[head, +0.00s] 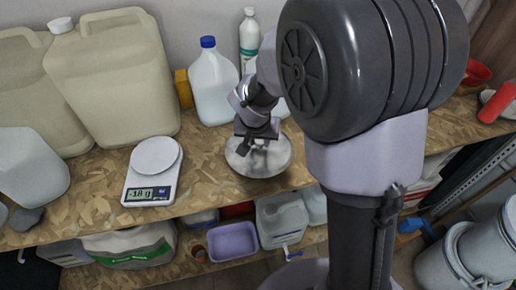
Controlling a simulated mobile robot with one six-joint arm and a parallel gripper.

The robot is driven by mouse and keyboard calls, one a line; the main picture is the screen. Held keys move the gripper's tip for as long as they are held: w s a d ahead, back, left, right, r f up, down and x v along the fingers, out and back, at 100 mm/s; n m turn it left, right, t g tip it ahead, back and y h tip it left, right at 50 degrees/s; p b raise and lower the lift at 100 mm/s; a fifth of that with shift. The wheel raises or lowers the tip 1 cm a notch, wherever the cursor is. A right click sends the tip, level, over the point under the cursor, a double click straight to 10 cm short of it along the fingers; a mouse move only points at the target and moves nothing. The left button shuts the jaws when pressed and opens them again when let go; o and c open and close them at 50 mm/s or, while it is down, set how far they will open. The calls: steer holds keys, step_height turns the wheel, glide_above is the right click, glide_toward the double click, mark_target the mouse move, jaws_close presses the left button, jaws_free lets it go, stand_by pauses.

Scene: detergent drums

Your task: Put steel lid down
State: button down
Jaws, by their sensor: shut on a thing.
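A round grey steel lid (274,161) is at the middle of the wooden bench, to the right of the scale. My gripper (256,146) points down over the lid's middle and is shut on it, probably at a knob that the fingers hide. The lid looks level and low over the bench top. I cannot tell whether its underside touches the wood.
A kitchen scale (152,172) with a lit display stands left of the lid. Large beige canisters (112,75), a blue-capped jug (212,85) and a white bottle (249,37) stand behind. Bare bench (90,195) shows around the scale. A lower shelf holds a purple tub (233,243).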

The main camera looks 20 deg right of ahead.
mark_target(258, 145)
steer(key=shift+w+f+b, duration=0.1)
steer(key=shift+f+b, duration=0.75)
steer(key=shift+f, duration=0.95)
steer(key=shift+f, duration=0.1)
steer(key=c, duration=1.1)
jaws_free()
steer(key=shift+o, duration=0.2)
